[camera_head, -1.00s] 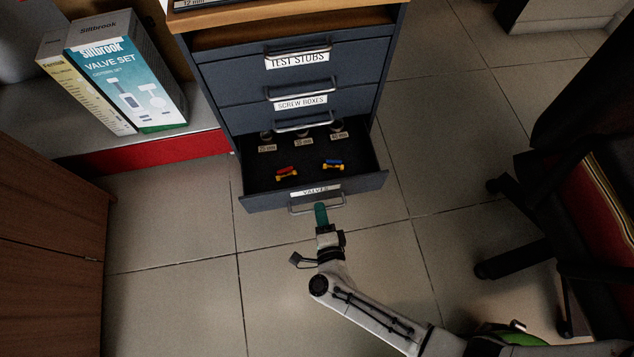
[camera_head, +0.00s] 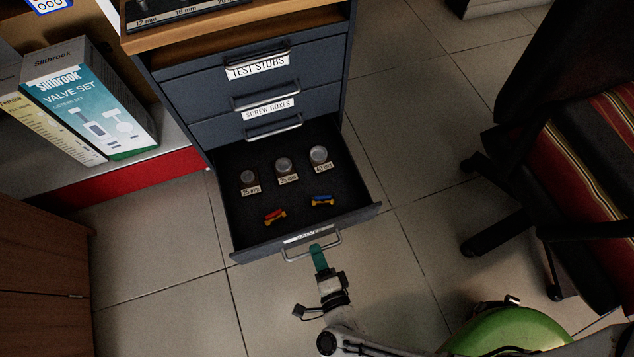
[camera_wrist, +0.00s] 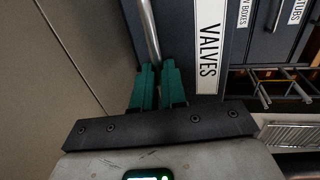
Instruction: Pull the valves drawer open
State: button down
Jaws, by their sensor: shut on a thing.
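The valves drawer (camera_head: 240,230) is the lowest one in the dark blue cabinet and stands well out from it. Its label reads VALVES in the wrist view (camera_wrist: 208,48). My gripper (camera_head: 317,252) is at the drawer's front. In the wrist view, the green fingers (camera_wrist: 157,75) are shut on the metal bar handle (camera_wrist: 148,28). Inside the drawer are small labelled cylinders (camera_head: 284,166), a red and yellow valve (camera_head: 275,217) and a blue and yellow valve (camera_head: 322,201).
Drawers labelled TEST STUBS (camera_head: 257,68) and SCREW BOXES (camera_head: 268,107) are shut above. A Valve Set box (camera_head: 95,105) stands on a shelf at left. A striped chair (camera_head: 590,170) and a green rounded object (camera_head: 510,335) are at right. Tiled floor lies clear between.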

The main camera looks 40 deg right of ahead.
jog(key=c, duration=1.2)
grip_release()
jog(key=p+v, duration=0.2)
jog(key=v, duration=0.8)
jog(key=shift+s+a, duration=0.1)
jog(key=shift+s, duration=0.3)
